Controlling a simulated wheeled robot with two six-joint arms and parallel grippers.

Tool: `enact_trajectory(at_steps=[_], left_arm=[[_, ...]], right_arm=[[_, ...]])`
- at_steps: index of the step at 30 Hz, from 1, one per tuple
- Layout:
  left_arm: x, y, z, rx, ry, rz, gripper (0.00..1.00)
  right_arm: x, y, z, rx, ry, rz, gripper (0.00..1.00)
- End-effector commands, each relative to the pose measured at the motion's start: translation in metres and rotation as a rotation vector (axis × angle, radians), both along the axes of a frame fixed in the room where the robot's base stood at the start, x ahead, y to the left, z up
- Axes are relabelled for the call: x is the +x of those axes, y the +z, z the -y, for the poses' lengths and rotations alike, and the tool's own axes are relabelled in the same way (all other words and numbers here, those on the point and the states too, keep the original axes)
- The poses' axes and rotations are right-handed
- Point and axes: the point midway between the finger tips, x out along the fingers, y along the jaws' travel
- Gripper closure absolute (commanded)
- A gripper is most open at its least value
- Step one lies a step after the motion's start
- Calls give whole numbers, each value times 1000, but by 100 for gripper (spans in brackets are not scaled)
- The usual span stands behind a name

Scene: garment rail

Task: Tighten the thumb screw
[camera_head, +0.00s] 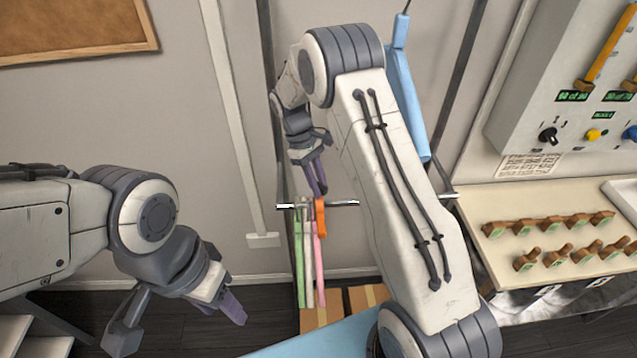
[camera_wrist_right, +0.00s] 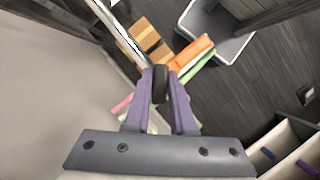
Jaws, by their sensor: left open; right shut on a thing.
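My right gripper (camera_head: 318,192) is at the metal garment rail (camera_head: 344,203), above an orange piece hanging there. In the right wrist view, its purple fingers (camera_wrist_right: 160,100) are shut on a dark, rounded knob, which looks like the thumb screw (camera_wrist_right: 160,82). In the head view the fingers and arm hide the screw, and I cannot tell how tight it is. My left gripper (camera_head: 234,310) is open and empty, low at the left, pointing down and apart from the rail.
Green, white and pink garments (camera_head: 308,262) and an orange one (camera_head: 320,217) hang from the rail. Cardboard boxes (camera_head: 322,316) are on the floor below. A blue garment (camera_head: 407,90) hangs behind my right arm. A counter with wooden knobs (camera_head: 470,208) stands at the right.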

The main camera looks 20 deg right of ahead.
Motion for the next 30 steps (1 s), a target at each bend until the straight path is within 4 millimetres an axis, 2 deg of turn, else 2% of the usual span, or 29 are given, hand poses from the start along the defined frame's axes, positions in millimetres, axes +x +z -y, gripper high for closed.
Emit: enact_trajectory(at_steps=[18,30], left_arm=[[0,4,0,0,-1,0,50],[0,4,0,0,-1,0,50]], right_arm=[[1,2,1,-1,-564,4,100],[2,2,1,0,-776,7,100]])
